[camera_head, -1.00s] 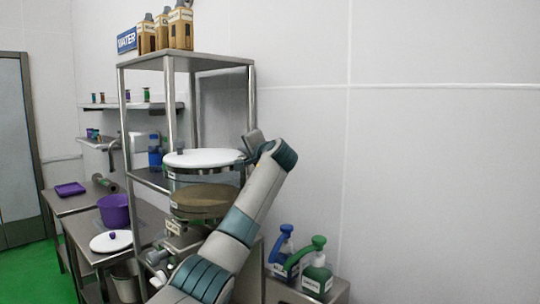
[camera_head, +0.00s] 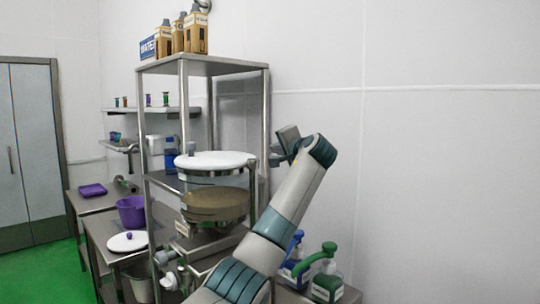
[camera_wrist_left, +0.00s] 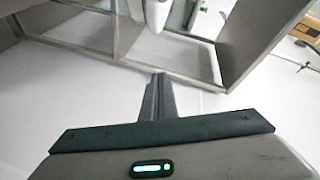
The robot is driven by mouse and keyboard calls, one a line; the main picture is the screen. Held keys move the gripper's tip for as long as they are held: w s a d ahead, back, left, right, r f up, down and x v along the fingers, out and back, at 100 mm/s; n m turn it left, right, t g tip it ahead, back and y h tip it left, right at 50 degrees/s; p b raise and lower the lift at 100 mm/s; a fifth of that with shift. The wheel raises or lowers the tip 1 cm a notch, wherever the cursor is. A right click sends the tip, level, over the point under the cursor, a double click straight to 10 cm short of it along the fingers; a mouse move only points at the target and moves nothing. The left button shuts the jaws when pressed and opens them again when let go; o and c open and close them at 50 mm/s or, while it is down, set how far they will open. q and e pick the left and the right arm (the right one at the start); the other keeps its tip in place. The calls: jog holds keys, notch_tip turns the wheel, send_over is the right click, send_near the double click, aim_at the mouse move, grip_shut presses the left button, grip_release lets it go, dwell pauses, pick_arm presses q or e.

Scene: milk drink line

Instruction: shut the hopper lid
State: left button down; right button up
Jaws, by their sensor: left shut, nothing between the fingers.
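The hopper is a clear round vessel with brown contents (camera_head: 215,203), in front of the steel rack. Its white disc lid (camera_head: 213,162) lies level across the top. I see no clear gap under it, but the rim at its right is partly hidden. My left gripper (camera_head: 274,160) is beside the lid's right edge, largely hidden behind my wrist, and I cannot tell whether it touches. In the left wrist view its fingers (camera_wrist_left: 157,82) are together and empty, over a white surface that I cannot identify for certain. My right gripper is not in view.
The steel rack (camera_head: 205,65) stands around the hopper, with cartons (camera_head: 195,33) on top. Left are a purple pot (camera_head: 131,212) and a loose white lid (camera_head: 128,241) on a table. Pump bottles (camera_head: 327,283) stand low at right. The wall at right is bare.

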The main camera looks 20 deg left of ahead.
pick_arm(q)
jog(key=d, duration=0.1)
jog(key=s+d+b, duration=0.1)
jog(key=d, duration=0.1)
jog(key=s+d, duration=0.1)
jog(key=shift+d+r+b, duration=0.15)
jog(key=shift+r+b, duration=0.1)
jog(key=shift+b, duration=0.05)
jog(key=shift+f, duration=0.1)
